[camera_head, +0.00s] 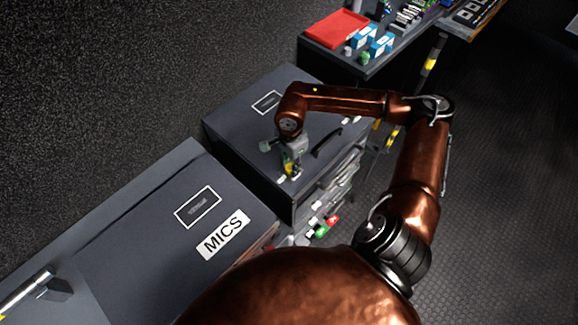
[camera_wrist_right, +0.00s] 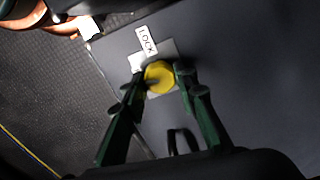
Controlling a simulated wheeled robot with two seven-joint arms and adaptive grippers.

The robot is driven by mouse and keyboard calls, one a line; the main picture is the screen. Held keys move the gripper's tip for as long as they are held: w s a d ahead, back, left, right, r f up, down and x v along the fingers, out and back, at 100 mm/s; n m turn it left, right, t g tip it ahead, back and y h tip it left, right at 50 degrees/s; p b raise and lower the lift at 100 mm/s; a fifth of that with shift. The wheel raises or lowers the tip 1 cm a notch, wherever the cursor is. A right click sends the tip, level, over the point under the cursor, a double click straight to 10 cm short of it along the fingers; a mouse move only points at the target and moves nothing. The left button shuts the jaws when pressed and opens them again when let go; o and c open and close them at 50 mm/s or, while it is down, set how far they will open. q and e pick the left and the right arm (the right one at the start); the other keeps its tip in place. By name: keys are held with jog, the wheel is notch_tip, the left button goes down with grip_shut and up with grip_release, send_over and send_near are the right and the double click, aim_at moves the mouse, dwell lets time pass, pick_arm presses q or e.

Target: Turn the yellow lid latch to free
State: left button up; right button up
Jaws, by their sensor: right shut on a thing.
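The yellow lid latch (camera_wrist_right: 159,77) is a round knob on a light plate on the dark case lid. A white LOCK label (camera_wrist_right: 146,41) lies beside it in the wrist view. My right gripper (camera_wrist_right: 157,82) has its two green fingers on either side of the knob, shut on it. In the head view my right gripper (camera_head: 290,166) points down at the near edge of the grey case lid (camera_head: 240,115), with a bit of yellow showing at its tips. My left gripper is not in view.
A black handle (camera_head: 327,142) stands on the lid right of the gripper. A second case with a MICS label (camera_head: 223,234) is at lower left. A red tray (camera_head: 336,29) and small blue boxes (camera_head: 381,44) sit on a bench behind. Open floor lies to the right.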

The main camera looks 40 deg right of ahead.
jog(key=shift+n+b, duration=0.4)
jog(key=shift+n, duration=0.4)
jog(key=o, duration=1.2)
jog(key=shift+c, duration=0.2)
notch_tip(320, 180, up, 12)
